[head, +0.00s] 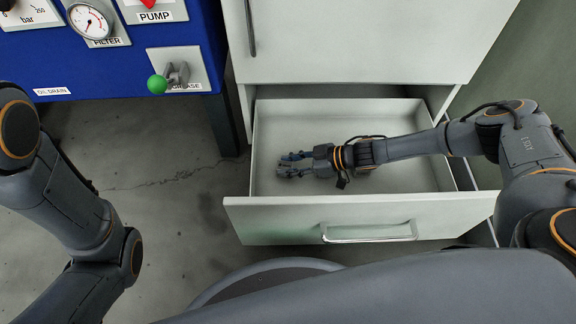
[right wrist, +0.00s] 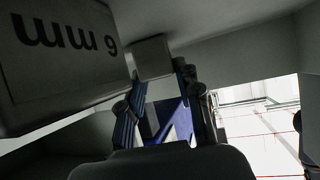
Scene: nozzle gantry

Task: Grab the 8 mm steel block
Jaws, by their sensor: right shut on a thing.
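My right gripper (head: 283,165) reaches into the open drawer from the right, its fingers pointing left. In the right wrist view it is shut on a small plain grey block (right wrist: 152,57) at its fingertips. No marking is legible on that block, so its size cannot be told. A larger grey face (right wrist: 65,50) at the upper left of the wrist view bears an upside-down marking that reads as 6 mm. No 8 mm marking is visible. In the head view the block is too small to make out. My left gripper is outside the picture.
The drawer (head: 390,108) is pulled out below a pale cabinet (head: 370,40); its floor looks bare around the gripper. Its front has a bar handle (head: 368,231). A blue pump panel (head: 110,65) with a green-knobbed lever (head: 158,84) stands at the left. Concrete floor lies below it.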

